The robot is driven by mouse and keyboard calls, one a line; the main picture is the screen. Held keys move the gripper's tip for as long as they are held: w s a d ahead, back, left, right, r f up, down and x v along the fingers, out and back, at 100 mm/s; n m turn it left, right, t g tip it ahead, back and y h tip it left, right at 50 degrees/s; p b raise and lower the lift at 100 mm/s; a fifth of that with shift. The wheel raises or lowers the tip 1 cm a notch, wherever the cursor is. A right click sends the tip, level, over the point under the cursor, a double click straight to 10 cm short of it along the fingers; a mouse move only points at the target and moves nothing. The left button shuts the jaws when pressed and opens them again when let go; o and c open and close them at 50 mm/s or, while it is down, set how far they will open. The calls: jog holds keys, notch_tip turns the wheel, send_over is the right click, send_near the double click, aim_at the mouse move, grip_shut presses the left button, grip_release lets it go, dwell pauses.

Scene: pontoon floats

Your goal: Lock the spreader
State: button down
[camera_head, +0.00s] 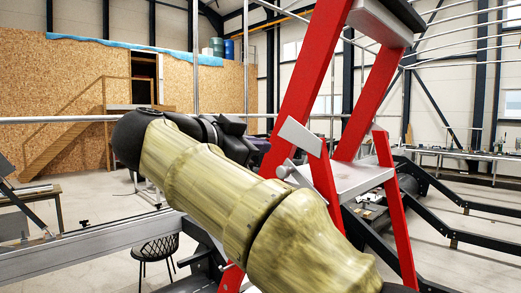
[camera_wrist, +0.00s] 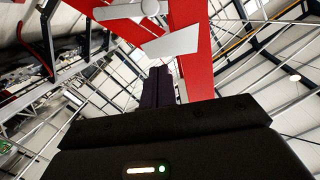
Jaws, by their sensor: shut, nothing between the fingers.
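A red stepladder (camera_head: 308,75) with grey steps stands in front of me, its legs spread apart. A light grey plate (camera_head: 300,136), which seems to be part of the spreader, sticks out at a slant beside the near red leg, with a small round grey pivot (camera_head: 284,171) below it. In the wrist view the grey plate (camera_wrist: 172,43) lies just beyond my fingertips, with a grey bar and round pivot (camera_wrist: 150,7) further up. My gripper (camera_wrist: 158,76) is shut and empty, pointing at the ladder. I cannot tell whether it touches the plate. My forearm hides the lower ladder.
A grey step (camera_head: 355,178) sits between the ladder's legs. A metal beam (camera_head: 90,250) runs at lower left, with a black wire chair (camera_head: 155,250) beside it. Dark rails (camera_head: 460,200) and a workbench (camera_head: 465,155) lie to the right. Open floor shows at left.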

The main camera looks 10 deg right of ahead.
jog(key=w+d+f+p, duration=0.4)
jog(key=w+d, duration=0.2)
jog(key=w, duration=0.1)
jog(key=shift+f, duration=0.25)
